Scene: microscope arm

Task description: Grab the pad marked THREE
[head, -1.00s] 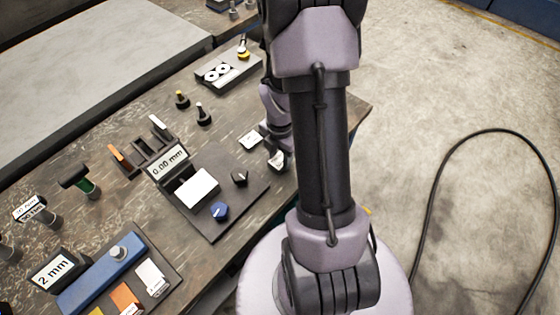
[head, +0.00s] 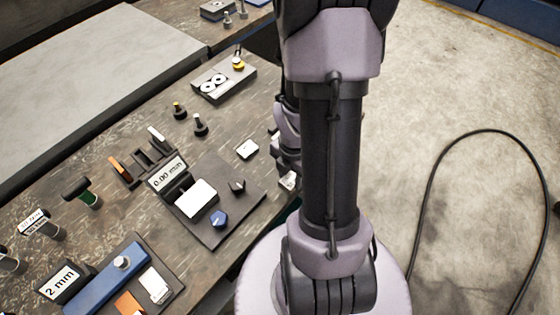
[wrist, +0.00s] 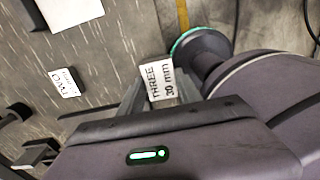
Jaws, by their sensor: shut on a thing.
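The pad marked THREE, with "30 mm" under the word, shows in the wrist view (wrist: 160,81) as a white label between the two grey fingers. My gripper (wrist: 158,84) is shut on it. In the head view the held white pad (head: 288,181) shows just below my gripper, by the bench's right edge; my arm hides most of the gripper there. A second white pad, marked TWO (wrist: 65,82), lies on the bench apart from my gripper. It also shows in the head view (head: 247,149).
A dark panel (head: 236,219) with a blue knob (head: 219,219) and a black knob stands left of my arm. Behind it is a "0.00 mm" display (head: 167,173). A blue block (head: 105,277) lies at front left. A black cable (head: 433,190) loops on the floor.

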